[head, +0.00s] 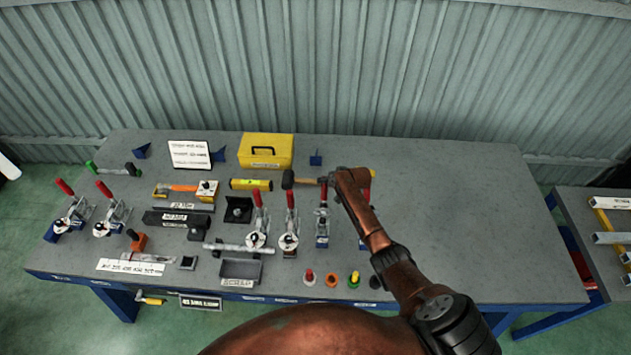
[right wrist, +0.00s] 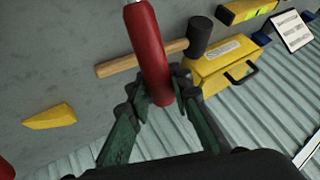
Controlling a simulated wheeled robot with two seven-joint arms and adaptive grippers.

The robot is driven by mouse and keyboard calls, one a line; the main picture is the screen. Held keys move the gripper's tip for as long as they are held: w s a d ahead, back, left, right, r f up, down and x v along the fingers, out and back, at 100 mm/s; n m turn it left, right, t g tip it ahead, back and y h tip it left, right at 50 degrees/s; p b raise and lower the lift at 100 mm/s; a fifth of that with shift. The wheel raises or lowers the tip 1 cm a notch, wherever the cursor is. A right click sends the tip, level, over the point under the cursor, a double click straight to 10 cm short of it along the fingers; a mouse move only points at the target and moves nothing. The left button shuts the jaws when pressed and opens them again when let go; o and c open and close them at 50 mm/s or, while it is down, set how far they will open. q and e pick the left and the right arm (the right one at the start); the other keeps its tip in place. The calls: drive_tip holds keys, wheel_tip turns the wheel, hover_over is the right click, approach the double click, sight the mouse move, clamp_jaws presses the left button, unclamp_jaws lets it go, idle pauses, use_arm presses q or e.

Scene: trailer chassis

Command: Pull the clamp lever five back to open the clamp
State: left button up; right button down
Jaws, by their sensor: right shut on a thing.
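A row of toggle clamps with red-handled levers stands along the bench. The fifth clamp from the left (head: 322,228) is partly covered at its top by my right gripper (head: 327,182). In the right wrist view, my right gripper (right wrist: 160,88) is shut on the red clamp lever (right wrist: 150,45), with a finger on each side of the handle near its end. The lever's lower part runs out of that view. Another red handle (right wrist: 6,170) shows at the lower left edge there. My left gripper is not in view.
A hammer (head: 300,180) lies just behind the gripper, with a yellow toolbox (head: 266,150) farther back. Neighbouring clamp levers (head: 291,200) stand close on the left. Coloured knobs (head: 331,280) line the front edge. The bench's right part (head: 470,210) is clear.

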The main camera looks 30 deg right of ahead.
idle(0.4)
drive_tip(key=c, duration=1.7)
unclamp_jaws()
drive_tip(key=shift+d+f, duration=0.1)
drive_tip(key=shift+f, duration=0.05)
drive_tip(key=v, duration=1.2)
